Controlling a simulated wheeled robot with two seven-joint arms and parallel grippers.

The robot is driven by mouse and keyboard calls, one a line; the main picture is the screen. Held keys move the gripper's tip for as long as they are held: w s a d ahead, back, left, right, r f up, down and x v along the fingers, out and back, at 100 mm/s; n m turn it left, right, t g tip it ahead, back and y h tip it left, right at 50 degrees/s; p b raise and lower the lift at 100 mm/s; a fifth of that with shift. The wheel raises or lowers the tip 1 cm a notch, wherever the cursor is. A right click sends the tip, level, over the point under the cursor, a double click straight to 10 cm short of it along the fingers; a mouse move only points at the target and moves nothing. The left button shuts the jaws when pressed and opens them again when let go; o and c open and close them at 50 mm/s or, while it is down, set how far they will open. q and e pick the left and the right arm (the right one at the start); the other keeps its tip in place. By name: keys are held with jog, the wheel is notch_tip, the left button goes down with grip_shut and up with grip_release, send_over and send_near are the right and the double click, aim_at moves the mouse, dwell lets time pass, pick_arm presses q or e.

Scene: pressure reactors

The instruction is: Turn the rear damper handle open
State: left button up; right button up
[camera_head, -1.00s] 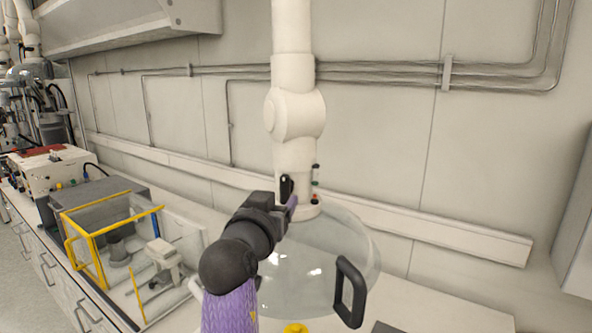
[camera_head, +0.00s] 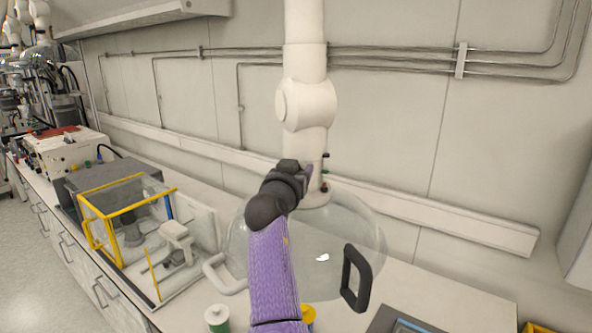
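A white extraction duct (camera_head: 306,103) comes down to a clear dome hood (camera_head: 335,235). On the right side of the duct's lower end is a small dark lever (camera_head: 326,156), with green and red marks below it; it looks like the damper handle. My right gripper (camera_head: 307,172), black on a purple-sleeved arm, is raised against the duct's lower end, just left of the lever. Its fingers are mostly hidden behind its own body, so I cannot tell its opening or whether it touches the lever. My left gripper is out of view.
The hood has a black handle (camera_head: 357,278) at right and a pale one (camera_head: 225,276) at left. A yellow-framed clear enclosure (camera_head: 127,207) stands on the bench at left. A green-and-white container (camera_head: 217,319) is at the front. Pipes line the back wall.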

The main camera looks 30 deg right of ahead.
grip_shut()
jog(key=n, duration=0.4)
jog(key=shift+w+a, duration=0.15)
jog(key=shift+a, duration=0.05)
jog(key=n, duration=0.3)
jog(key=n+p, duration=0.1)
jog(key=shift+w+a+f+n, duration=0.15)
jog(key=shift+w+a+n, duration=0.05)
jog(key=shift+w+n, duration=0.1)
jog(key=n, duration=0.1)
jog(key=n+p, duration=0.1)
jog(key=n, duration=0.1)
jog(key=n+p, duration=0.1)
jog(key=n, duration=0.1)
jog(key=shift+w+a+f, duration=0.1)
jog(key=shift+a+f, duration=0.05)
jog(key=shift+f, duration=0.1)
jog(key=shift+f+n+p, duration=0.2)
jog(key=shift+n+p, duration=0.25)
jog(key=shift+n, duration=0.6)
jog(key=shift+f+n+p, duration=0.15)
jog(key=shift+n+p, duration=0.25)
jog(key=shift+n, duration=0.65)
